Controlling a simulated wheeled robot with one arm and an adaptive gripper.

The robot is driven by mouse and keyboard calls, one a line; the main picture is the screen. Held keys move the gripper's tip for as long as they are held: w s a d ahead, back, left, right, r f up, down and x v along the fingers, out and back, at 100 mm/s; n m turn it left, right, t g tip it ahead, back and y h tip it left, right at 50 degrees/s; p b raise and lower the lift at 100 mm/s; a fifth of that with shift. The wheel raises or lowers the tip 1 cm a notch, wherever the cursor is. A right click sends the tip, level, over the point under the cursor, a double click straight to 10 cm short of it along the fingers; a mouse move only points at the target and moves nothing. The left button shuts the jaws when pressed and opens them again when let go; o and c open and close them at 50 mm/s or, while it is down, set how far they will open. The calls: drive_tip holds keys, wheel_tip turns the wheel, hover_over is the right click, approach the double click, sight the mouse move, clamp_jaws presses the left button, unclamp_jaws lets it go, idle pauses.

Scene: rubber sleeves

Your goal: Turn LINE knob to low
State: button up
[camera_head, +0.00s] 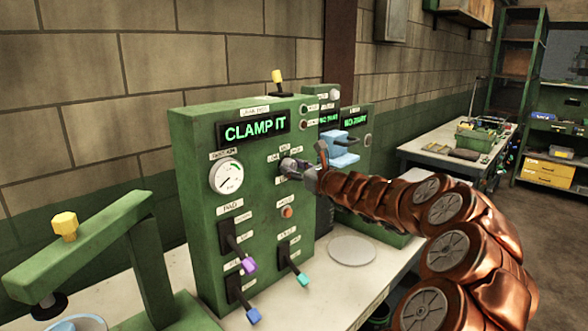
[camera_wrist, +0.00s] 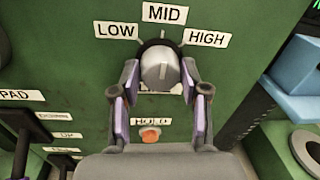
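The LINE knob (camera_wrist: 160,70) is a round grey knob on the green panel, under LOW, MID and HIGH labels in the wrist view. Its pale mark points up, toward MID. The LOW label (camera_wrist: 116,31) is to its upper left. My gripper (camera_wrist: 160,78) has one finger on each side of the knob, with the tips close to its edges. Whether the fingers touch it I cannot tell. In the head view my gripper (camera_head: 303,172) is at the panel front, and the knob (camera_head: 288,166) is partly hidden.
Below the knob is an orange HOLD button (camera_wrist: 151,136). Levers with purple (camera_head: 249,265), blue and teal (camera_head: 303,279) tips stick out lower on the panel. A gauge (camera_head: 227,176) and a CLAMP IT display (camera_head: 255,130) are on the panel. A green press (camera_head: 110,245) stands at left.

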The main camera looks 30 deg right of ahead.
drive_tip(key=c, duration=0.6)
drive_tip(key=shift+c, duration=0.2)
drive_tip(key=shift+f+n+b, duration=0.1)
drive_tip(key=shift+n+b, duration=0.3)
drive_tip(key=shift+b, duration=0.3)
drive_tip(key=n+b, duration=0.7)
drive_tip(key=b, duration=0.3)
drive_tip(key=shift+f+n+t, duration=0.1)
drive_tip(key=shift+n+t, duration=0.2)
drive_tip(key=shift+n+y+b, duration=0.3)
drive_tip(key=shift+n+b, duration=0.1)
drive_tip(key=shift+b, duration=0.1)
drive_tip(key=shift+d+r, duration=0.1)
drive_tip(key=shift+r, duration=0.1)
drive_tip(key=o, duration=1.2)
drive_tip(key=shift+c, duration=0.2)
